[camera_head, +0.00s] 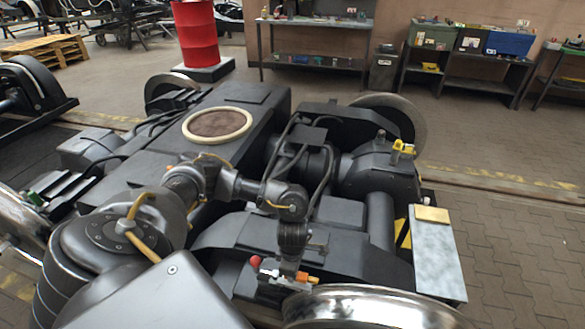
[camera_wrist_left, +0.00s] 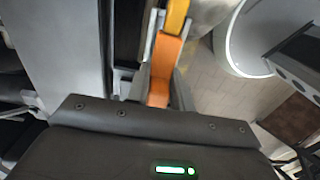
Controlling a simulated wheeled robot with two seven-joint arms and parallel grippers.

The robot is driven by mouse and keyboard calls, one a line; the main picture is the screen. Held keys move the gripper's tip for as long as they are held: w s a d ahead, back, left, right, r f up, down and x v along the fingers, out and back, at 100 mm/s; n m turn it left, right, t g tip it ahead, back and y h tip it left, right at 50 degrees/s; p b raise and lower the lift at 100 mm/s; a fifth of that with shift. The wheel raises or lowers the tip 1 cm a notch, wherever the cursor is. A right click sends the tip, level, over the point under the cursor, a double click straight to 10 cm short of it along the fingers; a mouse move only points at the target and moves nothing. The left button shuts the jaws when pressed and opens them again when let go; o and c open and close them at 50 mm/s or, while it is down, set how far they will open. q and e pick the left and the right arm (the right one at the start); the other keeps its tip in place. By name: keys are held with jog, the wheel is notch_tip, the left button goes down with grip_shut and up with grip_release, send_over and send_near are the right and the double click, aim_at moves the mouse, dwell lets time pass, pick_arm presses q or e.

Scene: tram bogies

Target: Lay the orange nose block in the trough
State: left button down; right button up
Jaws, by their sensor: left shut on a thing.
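The orange nose block (camera_wrist_left: 166,60) is between the fingers of my left gripper (camera_wrist_left: 160,84) in the left wrist view, with a yellow piece (camera_wrist_left: 178,14) at its far end. In the head view my left gripper (camera_head: 288,272) points down at the bogie's near side, just above the shiny wheel. A bit of the orange block (camera_head: 308,279) shows at its right; the jaws hide the rest. I cannot clearly pick out the trough in either view. My right gripper is not in view.
The dark bogie frame (camera_head: 330,248) fills the middle. The shiny wheel (camera_head: 370,308) lies close below the gripper. A red knob (camera_head: 255,261) is just left of it. A grey plate (camera_head: 440,265) carrying a tan block (camera_head: 432,214) stands at the right.

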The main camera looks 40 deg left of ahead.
pick_arm(q)
jog(key=shift+f+b, duration=0.7)
jog(key=shift+f, duration=0.05)
jog(key=shift+a+f+b, duration=0.1)
jog(key=shift+f+b, duration=0.25)
jog(key=shift+f, duration=0.05)
jog(key=c, duration=1.5)
grip_release()
jog(key=o, duration=0.4)
jog(key=shift+f, duration=0.1)
jog(key=shift+c, duration=0.2)
